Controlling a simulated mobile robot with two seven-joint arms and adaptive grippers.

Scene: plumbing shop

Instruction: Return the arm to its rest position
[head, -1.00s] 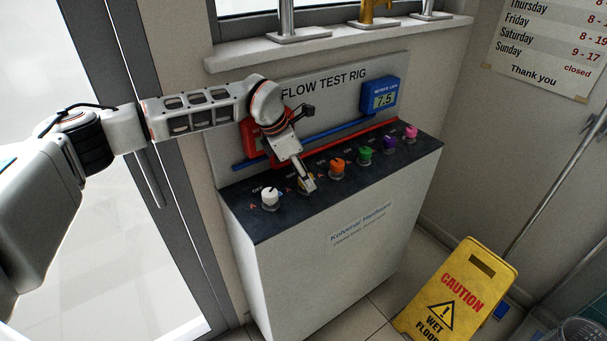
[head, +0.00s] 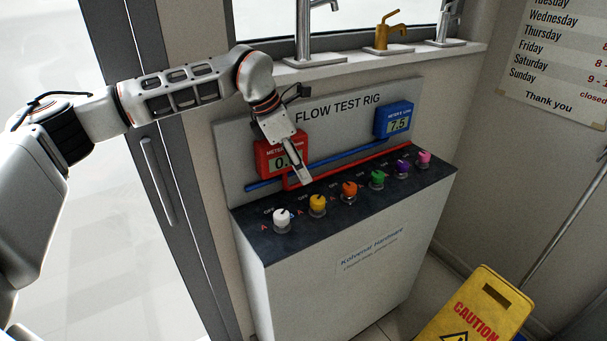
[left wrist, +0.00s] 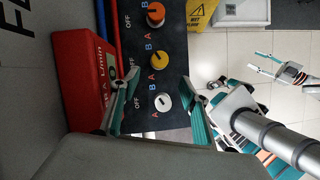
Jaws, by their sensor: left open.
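My left gripper (head: 302,180) is open and empty in the head view. It hangs above the back of the dark panel, in front of the red meter (head: 277,158), and partly hides that meter's display. It is apart from the yellow knob (head: 317,203) and the white knob (head: 281,216). In the left wrist view its spread fingers (left wrist: 160,78) frame the white knob (left wrist: 162,102), with the yellow knob (left wrist: 160,61) beyond. My right gripper (left wrist: 257,68) shows at the right of that view, its fingers apart and nothing between them.
The flow test rig (head: 340,255) carries a row of coloured knobs, including an orange knob (head: 349,189). A blue meter (head: 394,121) reads 7.5. Taps stand on the sill behind. A yellow wet floor sign (head: 474,312) stands right of the rig. A glass door is at the left.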

